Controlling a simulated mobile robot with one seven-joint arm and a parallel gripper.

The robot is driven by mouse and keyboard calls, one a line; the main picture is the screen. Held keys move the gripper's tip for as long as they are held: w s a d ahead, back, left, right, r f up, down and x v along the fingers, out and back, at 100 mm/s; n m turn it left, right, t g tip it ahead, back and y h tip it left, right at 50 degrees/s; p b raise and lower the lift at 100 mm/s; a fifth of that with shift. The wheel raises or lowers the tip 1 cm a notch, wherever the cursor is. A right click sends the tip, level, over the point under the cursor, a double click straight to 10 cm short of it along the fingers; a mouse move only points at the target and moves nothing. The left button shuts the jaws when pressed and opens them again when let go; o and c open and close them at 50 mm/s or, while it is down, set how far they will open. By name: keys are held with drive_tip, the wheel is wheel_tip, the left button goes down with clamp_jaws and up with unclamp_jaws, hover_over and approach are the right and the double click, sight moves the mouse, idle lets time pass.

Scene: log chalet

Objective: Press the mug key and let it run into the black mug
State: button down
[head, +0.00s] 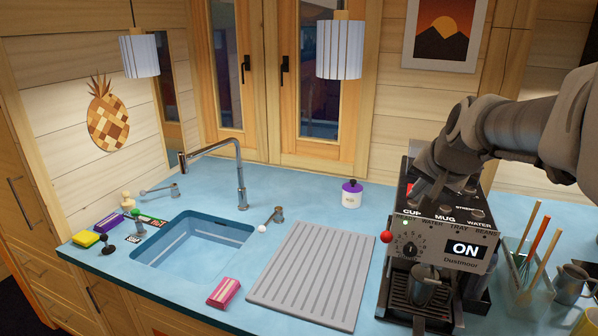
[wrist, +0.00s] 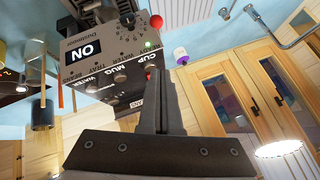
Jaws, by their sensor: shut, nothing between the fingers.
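The coffee machine (head: 462,225) stands at the right of the counter, its display reading ON, with a green light lit above the dial. A dark mug (head: 424,290), seemingly the black mug, stands on its drip tray below the outlet; I cannot see inside it. The mug key (wrist: 121,79) shows by the MUG label in the wrist view. My gripper (head: 415,197) is shut and empty, pointing down at the machine's top near the CUP label, to the left of MUG in the head view. In the wrist view the fingertips (wrist: 158,73) are beside the CUP label; contact is unclear.
A clear bin (head: 528,270) with utensils and a grey mug (head: 572,284) stand right of the machine. A ribbed drainboard (head: 310,270) and sink (head: 195,245) lie left. A purple-lidded jar (head: 351,194) stands behind the board. A red knob (head: 386,237) projects at the machine's left.

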sight(445, 210)
drive_tip(key=w+d+r+m+h+p, duration=0.1)
drive_tip(key=w+d+m, duration=0.1)
drive_tip(key=d, duration=0.4)
drive_tip(key=w+d+r+m+h+p, duration=0.1)
drive_tip(key=w+d+r+m+p, duration=0.1)
drive_tip(key=w+d, duration=0.3)
drive_tip(key=shift+d+r+t, duration=0.15)
drive_tip(key=shift+d+t, duration=0.15)
drive_tip(key=shift+d, duration=0.25)
drive_tip(key=shift+w, duration=0.1)
wheel_tip(445, 210, down, 9)
drive_tip(key=b, duration=0.7)
idle(1.1)
drive_tip(key=shift+f+b, duration=0.4)
drive_tip(key=shift+b, duration=0.05)
drive_tip(key=shift+f+b, duration=0.55)
drive_tip(key=shift+f, duration=0.05)
idle(0.5)
idle(0.3)
drive_tip(key=shift+r+p, duration=0.8)
drive_tip(key=shift+r, duration=0.25)
